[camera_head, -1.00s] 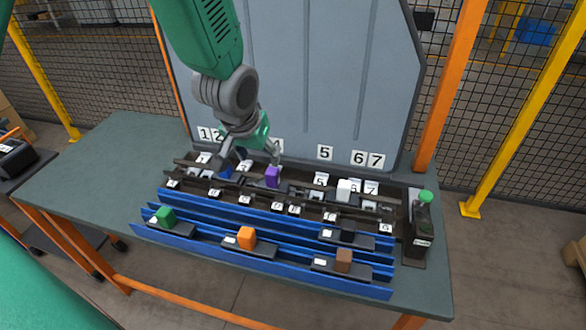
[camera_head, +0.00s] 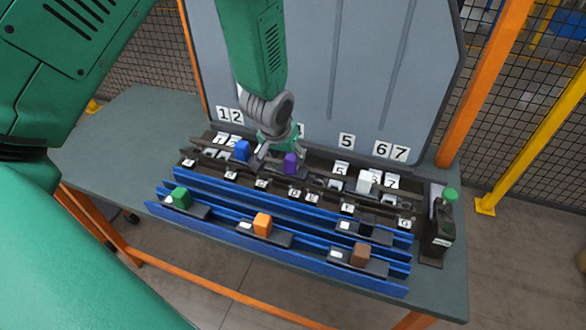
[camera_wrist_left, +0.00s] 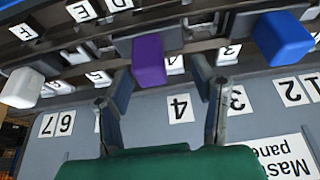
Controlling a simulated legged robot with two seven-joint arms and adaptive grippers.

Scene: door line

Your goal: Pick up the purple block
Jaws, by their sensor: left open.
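The purple block (camera_head: 291,162) stands upright in the dark rear rack, near the number 4 label. In the left wrist view the purple block (camera_wrist_left: 149,61) shows beyond and between the two finger ends, nearer the left finger. My left gripper (camera_head: 278,154) is open and empty, just above and behind the purple block in the head view. The left gripper (camera_wrist_left: 161,78) also shows its two spread fingers in the left wrist view. I cannot tell whether a finger touches the block. My right gripper is not in view.
A blue block (camera_head: 243,150) and a white block (camera_head: 365,182) stand in the same rack. Green (camera_head: 181,197), orange (camera_head: 262,223) and brown (camera_head: 361,254) blocks sit in the blue front rails (camera_head: 225,231). The grey panel rises behind.

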